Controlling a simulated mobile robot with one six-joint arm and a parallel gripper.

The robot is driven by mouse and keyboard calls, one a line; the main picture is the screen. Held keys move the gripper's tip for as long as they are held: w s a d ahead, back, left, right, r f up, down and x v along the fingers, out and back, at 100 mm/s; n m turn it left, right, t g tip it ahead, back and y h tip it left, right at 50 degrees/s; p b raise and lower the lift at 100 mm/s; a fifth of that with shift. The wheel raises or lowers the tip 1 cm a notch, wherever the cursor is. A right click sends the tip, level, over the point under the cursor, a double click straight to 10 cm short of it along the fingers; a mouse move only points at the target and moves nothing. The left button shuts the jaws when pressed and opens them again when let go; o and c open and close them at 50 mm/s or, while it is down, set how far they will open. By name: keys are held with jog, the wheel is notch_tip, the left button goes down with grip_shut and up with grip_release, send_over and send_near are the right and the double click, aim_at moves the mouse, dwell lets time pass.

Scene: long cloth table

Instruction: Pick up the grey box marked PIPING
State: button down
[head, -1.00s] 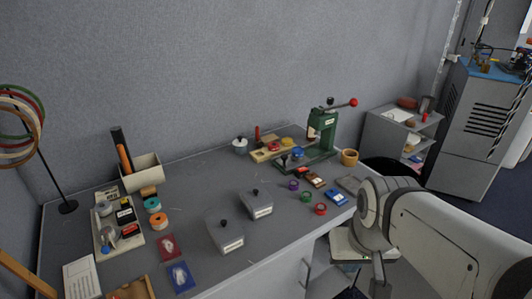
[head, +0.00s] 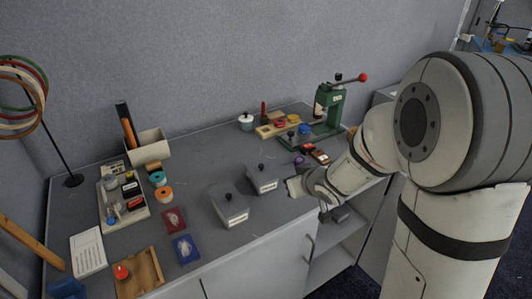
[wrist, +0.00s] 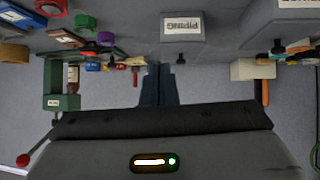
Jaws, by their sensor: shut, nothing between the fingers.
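The grey box marked PIPING (head: 262,180) stands on the table, a lidded box with a dark knob. Its label shows inverted on the box in the wrist view (wrist: 182,25). My gripper (wrist: 158,72) is shut and empty, its dark fingers side by side below the box in the wrist view. In the head view my arm's end is at the table's front edge, right of the box and apart from it; the fingers are hard to make out there.
A second, similar grey box (head: 230,206) stands left of and nearer than the PIPING box. The green press (head: 326,108) stands at the back right. A parts tray (head: 124,200) is on the left. Some bare tabletop lies behind the boxes.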

jog(key=a+f+y, duration=0.1)
jog(key=a+y, duration=0.1)
jog(key=a, duration=0.1)
jog(key=p, duration=0.1)
send_over(263, 174)
jog(key=shift+w+a+f+n, duration=0.15)
jog(key=shift+w+f+n, duration=0.05)
jog(key=shift+n, duration=0.2)
jog(key=shift+s+f, duration=0.1)
jog(key=shift+f, duration=0.5)
jog(key=shift+s+f+b, duration=0.1)
jog(key=shift+f+b, duration=0.1)
jog(key=shift+b, duration=0.2)
